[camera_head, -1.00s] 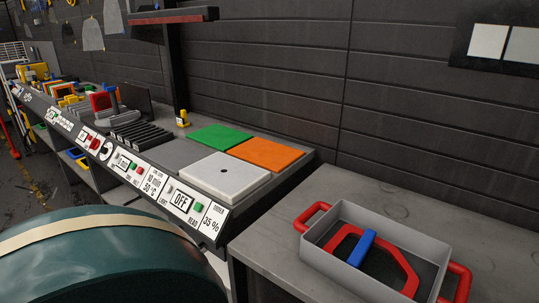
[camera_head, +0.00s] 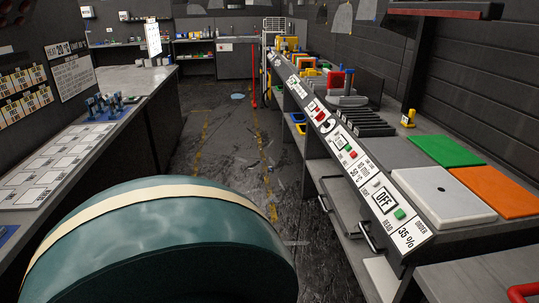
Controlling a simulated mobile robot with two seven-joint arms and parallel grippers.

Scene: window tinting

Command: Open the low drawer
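Under the workbench on the right, grey drawer fronts (camera_head: 345,208) show at a steep angle below the control panel. I cannot tell for sure which front is the low drawer, or whether any is slightly open. Neither of my grippers is in view.
The control panel (camera_head: 385,203) runs along the right workbench, with white (camera_head: 442,193), green (camera_head: 445,150) and orange (camera_head: 500,190) plates on top. A long counter (camera_head: 75,165) stands on the left.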

